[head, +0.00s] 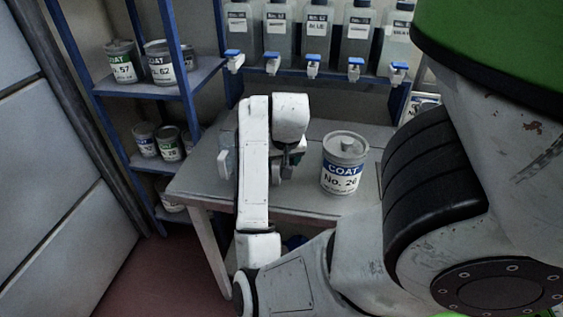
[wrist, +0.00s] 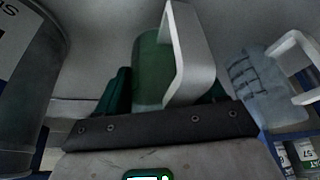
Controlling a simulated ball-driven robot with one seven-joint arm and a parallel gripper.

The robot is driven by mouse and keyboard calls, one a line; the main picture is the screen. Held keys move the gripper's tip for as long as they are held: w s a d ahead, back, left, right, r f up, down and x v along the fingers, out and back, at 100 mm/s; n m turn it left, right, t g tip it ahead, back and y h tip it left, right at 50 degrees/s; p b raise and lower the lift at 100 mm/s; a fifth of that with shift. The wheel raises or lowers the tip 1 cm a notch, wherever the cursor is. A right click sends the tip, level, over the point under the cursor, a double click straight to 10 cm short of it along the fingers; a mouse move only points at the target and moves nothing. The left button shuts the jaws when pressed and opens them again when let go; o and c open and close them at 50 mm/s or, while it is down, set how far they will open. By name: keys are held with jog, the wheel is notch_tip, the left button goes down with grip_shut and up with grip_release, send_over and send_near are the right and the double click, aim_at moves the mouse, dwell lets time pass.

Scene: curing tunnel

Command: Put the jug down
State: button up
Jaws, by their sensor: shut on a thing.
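My gripper (wrist: 160,95) is shut on a green jug (wrist: 150,65) with a pale angular handle, seen in the wrist view between the dark green fingers. In the head view my gripper (head: 288,160) is low over the grey table (head: 315,208), and my white wrist hides most of the held jug. I cannot tell whether its base touches the table. A second jug (wrist: 262,85), translucent blue-grey with a white handle, is to the right in the wrist view. It partly shows left of my arm in the head view (head: 224,160).
A grey paint can (head: 345,165) labelled COAT No. 26 stands on the table, right of my gripper; it is close on the left in the wrist view (wrist: 25,85). Blue shelves (head: 150,90) with several cans stand left. Tapped bottles (head: 313,40) line the back.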

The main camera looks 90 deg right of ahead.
jog(key=shift+f, duration=0.1)
jog(key=o, duration=1.3)
jog(key=shift+o, duration=0.2)
jog(key=p+v, duration=0.7)
jog(key=v, duration=0.4)
jog(key=shift+w+r+n+h, duration=0.55)
jog(key=shift+w+n+h, duration=0.35)
jog(key=shift+w+n, duration=1.3)
jog(key=w+a+f+n+t+y, duration=0.1)
jog(key=w+a+f+n+y, duration=0.4)
jog(key=a+f, duration=0.95)
jog(key=s+a+f+n, duration=0.2)
jog(key=a+f, duration=0.1)
jog(key=a, duration=0.4)
jog(key=s+a+f+n+g, duration=0.1)
jog(key=s+a+f+n, duration=0.1)
jog(key=a, duration=0.5)
jog(key=shift+a+f+n+y, duration=0.2)
jog(key=shift+f+n+y, duration=0.25)
jog(key=shift+f, duration=0.2)
